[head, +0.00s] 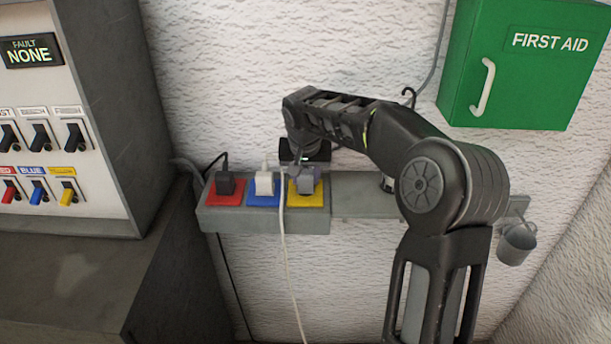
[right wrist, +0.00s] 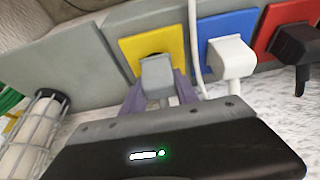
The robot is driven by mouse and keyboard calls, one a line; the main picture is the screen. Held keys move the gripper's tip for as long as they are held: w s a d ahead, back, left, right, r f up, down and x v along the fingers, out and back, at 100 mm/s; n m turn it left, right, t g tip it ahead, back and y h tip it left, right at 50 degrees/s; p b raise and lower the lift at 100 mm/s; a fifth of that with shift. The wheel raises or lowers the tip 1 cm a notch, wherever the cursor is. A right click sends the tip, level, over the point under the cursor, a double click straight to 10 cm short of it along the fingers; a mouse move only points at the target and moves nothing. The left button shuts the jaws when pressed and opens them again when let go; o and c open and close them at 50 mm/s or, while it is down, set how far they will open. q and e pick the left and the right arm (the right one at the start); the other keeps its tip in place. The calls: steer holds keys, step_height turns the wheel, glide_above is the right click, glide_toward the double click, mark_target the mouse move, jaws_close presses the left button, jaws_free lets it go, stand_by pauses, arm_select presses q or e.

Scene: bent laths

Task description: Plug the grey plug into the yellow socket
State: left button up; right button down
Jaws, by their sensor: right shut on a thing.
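The grey plug (head: 306,184) is at the yellow socket (head: 319,200), the rightmost of three on the grey strip. My right gripper (head: 300,175) is shut on the plug. In the right wrist view the grey plug (right wrist: 157,78) sits between the purple-grey fingers, right in front of the yellow socket (right wrist: 138,45). Part of the socket's dark recess shows just above the plug. I cannot tell whether the plug is seated in it or just short of it. My left gripper is not in view.
A black plug (head: 226,184) is in the red socket and a white plug (head: 264,183) with a white cable in the blue one, close beside. A switch cabinet (head: 95,100) stands left, a green first aid box (head: 525,65) hangs upper right, and a small bucket (head: 516,244) hangs right.

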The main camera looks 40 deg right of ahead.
steer(key=shift+f+b, duration=0.35)
steer(key=shift+f, duration=0.15)
steer(key=c, duration=0.9)
jaws_free()
steer(key=shift+o, duration=0.2)
steer(key=shift+a+r, duration=0.1)
steer(key=shift+r, duration=0.2)
steer(key=b+v, duration=0.1)
steer(key=v, duration=0.6)
steer(key=shift+s+r, duration=0.1)
steer(key=shift+s, duration=0.05)
